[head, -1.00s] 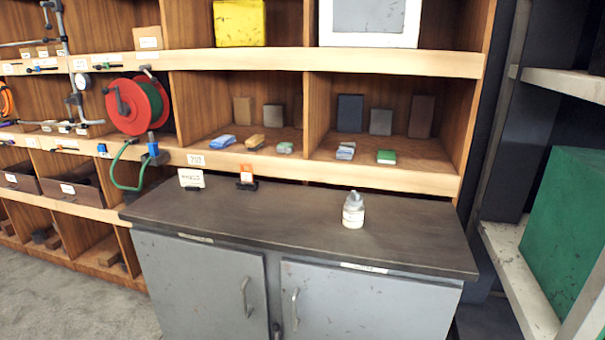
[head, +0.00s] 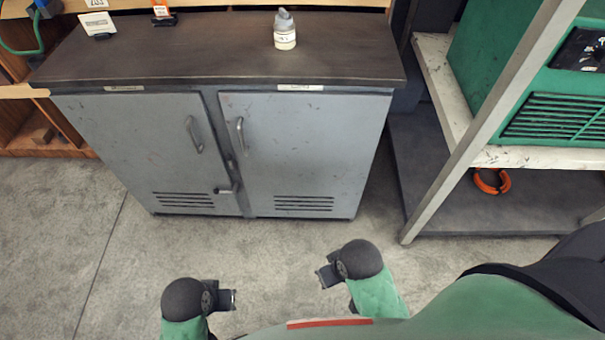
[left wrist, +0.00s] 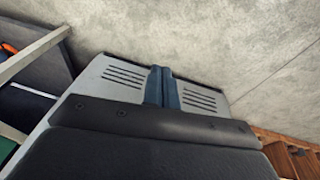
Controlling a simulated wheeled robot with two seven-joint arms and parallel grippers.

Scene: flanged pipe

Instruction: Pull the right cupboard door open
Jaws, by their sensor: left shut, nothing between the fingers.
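The grey cupboard's right door (head: 320,150) is shut in the head view. Its upright bar handle (head: 240,137) is near its left edge. The left door (head: 135,140) is also shut, with its own handle (head: 194,134). My left gripper (head: 233,299) is shut and empty, low in front of the cupboard and apart from it. Its blue-grey fingers (left wrist: 163,86) lie together in the left wrist view, with the vented doors beyond, upside down. My right gripper (head: 322,277) is below the right door, apart from it; its jaw gap is too small to tell.
A dark lever (head: 230,188) sits between the doors. A white bottle (head: 285,32) stands on the dark worktop (head: 190,50). A metal shelf rack (head: 480,100) with a green box (head: 560,105) stands at right. The concrete floor (head: 110,250) before the cupboard is clear.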

